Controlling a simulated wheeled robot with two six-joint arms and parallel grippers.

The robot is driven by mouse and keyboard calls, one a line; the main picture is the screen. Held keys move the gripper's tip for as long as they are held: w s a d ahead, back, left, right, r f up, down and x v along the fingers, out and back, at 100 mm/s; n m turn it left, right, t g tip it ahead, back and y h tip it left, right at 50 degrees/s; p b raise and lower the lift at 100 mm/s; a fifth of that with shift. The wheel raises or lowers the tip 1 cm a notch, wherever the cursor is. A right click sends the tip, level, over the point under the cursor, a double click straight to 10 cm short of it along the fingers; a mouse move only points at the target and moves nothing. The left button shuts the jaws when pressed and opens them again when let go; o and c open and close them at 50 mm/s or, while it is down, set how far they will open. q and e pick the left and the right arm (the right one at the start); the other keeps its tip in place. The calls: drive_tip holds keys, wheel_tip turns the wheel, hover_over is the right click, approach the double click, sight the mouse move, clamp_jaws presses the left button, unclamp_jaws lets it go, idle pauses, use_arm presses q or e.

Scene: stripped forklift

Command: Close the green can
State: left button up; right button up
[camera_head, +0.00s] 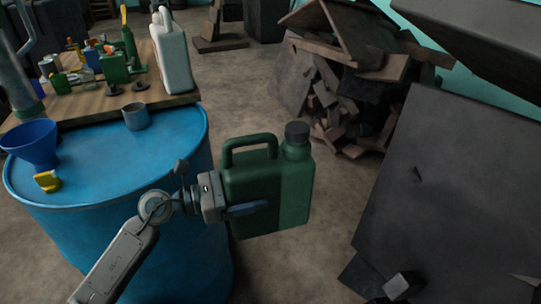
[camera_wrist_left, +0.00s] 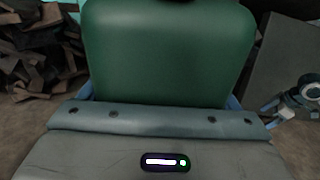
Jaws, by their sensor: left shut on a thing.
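The green can (camera_head: 270,185) is a jerrycan with a handle on top and a dark cap (camera_head: 297,133) on the neck at its right. It hangs upright in the air, just right of the blue drum. My left gripper (camera_head: 250,208) is shut on the can's lower body, one blue finger across its near side. In the left wrist view the can (camera_wrist_left: 168,52) fills the middle between the blue fingers, its top cut off. What looks like my right gripper (camera_wrist_left: 300,97) is at that view's right edge, too small to tell its state.
The blue drum (camera_head: 95,200) bears a blue funnel (camera_head: 32,143), a yellow piece (camera_head: 47,181) and a grey cup (camera_head: 136,116). Behind it, a wooden table (camera_head: 65,107) carries a white jug (camera_head: 172,55) and tools. A scrap pile (camera_head: 345,95) lies behind; floor between is clear.

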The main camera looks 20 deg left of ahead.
sight(299, 217)
use_arm(q)
drive_tip(key=d+f+m+g+h, duration=0.1)
drive_tip(key=d+f+m+g, duration=0.1)
drive_tip(key=d+g, duration=0.1)
drive_tip(key=w+d+f+m+g+h, duration=0.1)
drive_tip(key=d+f+m+g, duration=0.1)
drive_tip(key=d, duration=0.4)
drive_tip(key=w+d+f+m+g+h, duration=0.1)
drive_tip(key=d+f+m+g, duration=0.2)
drive_tip(key=d+f+g, duration=0.1)
drive_tip(key=shift+w+d+g, duration=0.15)
drive_tip(key=shift+d+g, duration=0.2)
drive_tip(key=shift+g, duration=0.55)
drive_tip(key=shift+d+f+m+g, duration=0.5)
drive_tip(key=shift+d+g, duration=0.1)
drive_tip(key=shift+d, duration=0.1)
use_arm(e)
drive_tip(key=shift+d, duration=0.1)
drive_tip(key=s+a+r, duration=0.1)
drive_tip(key=s, duration=0.5)
drive_tip(key=s+a+r, duration=0.1)
drive_tip(key=s+a, duration=0.1)
drive_tip(key=s, duration=0.4)
drive_tip(key=shift+s+a+r, duration=0.15)
drive_tip(key=shift+a+r, duration=0.1)
drive_tip(key=shift+r, duration=0.15)
